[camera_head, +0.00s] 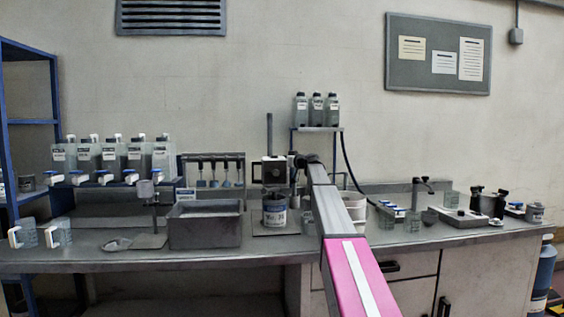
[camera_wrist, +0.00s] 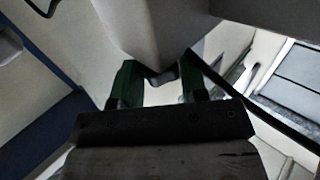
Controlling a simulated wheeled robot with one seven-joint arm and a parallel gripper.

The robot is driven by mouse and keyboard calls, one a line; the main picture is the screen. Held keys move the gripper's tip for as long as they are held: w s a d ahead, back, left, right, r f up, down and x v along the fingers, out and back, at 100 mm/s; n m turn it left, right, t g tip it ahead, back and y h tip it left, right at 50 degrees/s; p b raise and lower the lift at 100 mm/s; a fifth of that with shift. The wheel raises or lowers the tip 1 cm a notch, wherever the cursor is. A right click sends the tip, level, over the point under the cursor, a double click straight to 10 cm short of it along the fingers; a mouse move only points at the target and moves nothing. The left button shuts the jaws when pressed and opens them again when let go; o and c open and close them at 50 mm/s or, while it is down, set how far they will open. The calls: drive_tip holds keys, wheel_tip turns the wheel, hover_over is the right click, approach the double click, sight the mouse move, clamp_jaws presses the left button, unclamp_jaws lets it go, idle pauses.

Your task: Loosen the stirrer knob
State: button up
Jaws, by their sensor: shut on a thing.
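The stirrer (camera_head: 270,173) is a boxy dark and light head on an upright rod, on the bench left of centre. A labelled grey pot (camera_head: 275,212) stands below it. My arm reaches up the bench to the stirrer's right side, with my gripper (camera_head: 298,162) against it; the knob is hidden there. In the wrist view, my gripper (camera_wrist: 162,80) has two green-padded fingers on either side of a small dark knob (camera_wrist: 163,75), shut on it. The knob sits under a large grey body (camera_wrist: 155,35). The knob's thread is not visible.
A grey open tub (camera_head: 205,229) stands left of the stirrer. White containers (camera_head: 354,205) stand close to its right, beside my arm. A raised shelf (camera_head: 318,129) with several bottles is behind. The bench front (camera_head: 140,262) is mostly clear.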

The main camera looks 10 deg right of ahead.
drive_tip(key=n+g+y, duration=0.1)
drive_tip(key=g, duration=0.1)
drive_tip(key=n+g+y, duration=0.2)
drive_tip(key=w+n+g+y, duration=0.1)
drive_tip(key=n+g, duration=0.1)
drive_tip(key=g, duration=0.1)
drive_tip(key=shift+w+d, duration=0.1)
drive_tip(key=shift+d, duration=0.15)
drive_tip(key=shift+n+g+y, duration=0.6)
drive_tip(key=shift+n+g, duration=1.3)
drive_tip(key=shift+g, duration=1.2)
drive_tip(key=o, duration=0.9)
drive_tip(key=shift+d, duration=0.1)
drive_tip(key=d, duration=1)
drive_tip(key=shift+d, duration=0.3)
